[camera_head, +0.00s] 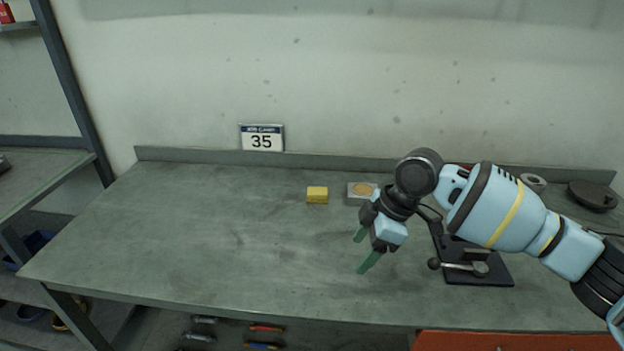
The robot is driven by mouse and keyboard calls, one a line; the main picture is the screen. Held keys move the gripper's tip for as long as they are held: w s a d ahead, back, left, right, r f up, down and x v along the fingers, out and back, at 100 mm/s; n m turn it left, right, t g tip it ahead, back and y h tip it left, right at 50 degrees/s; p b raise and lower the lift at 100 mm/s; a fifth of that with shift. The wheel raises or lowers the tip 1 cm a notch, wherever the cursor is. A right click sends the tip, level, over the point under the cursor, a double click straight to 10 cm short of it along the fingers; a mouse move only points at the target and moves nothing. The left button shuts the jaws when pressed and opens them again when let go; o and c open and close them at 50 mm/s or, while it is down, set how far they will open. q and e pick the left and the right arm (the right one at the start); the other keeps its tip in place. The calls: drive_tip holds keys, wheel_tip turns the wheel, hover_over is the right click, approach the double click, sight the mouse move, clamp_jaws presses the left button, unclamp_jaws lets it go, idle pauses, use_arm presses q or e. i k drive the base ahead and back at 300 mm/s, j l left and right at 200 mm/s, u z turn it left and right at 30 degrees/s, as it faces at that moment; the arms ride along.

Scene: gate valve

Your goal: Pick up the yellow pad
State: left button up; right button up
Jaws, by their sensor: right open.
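My right gripper (363,252) has green fingers. It is open and empty, apart from the pad, to its right and nearer the front edge. Its fingers point down and to the left. My left gripper is not in view.
The grey workbench (200,240) is clear on its left half. A grey plate with a tan disc (361,190) lies right of the pad. A black fixture with a lever (478,266) stands under my right arm. A dark round part (593,196) lies at the back right.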

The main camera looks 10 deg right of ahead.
sight(315, 195)
drive_tip(key=i, duration=0.95)
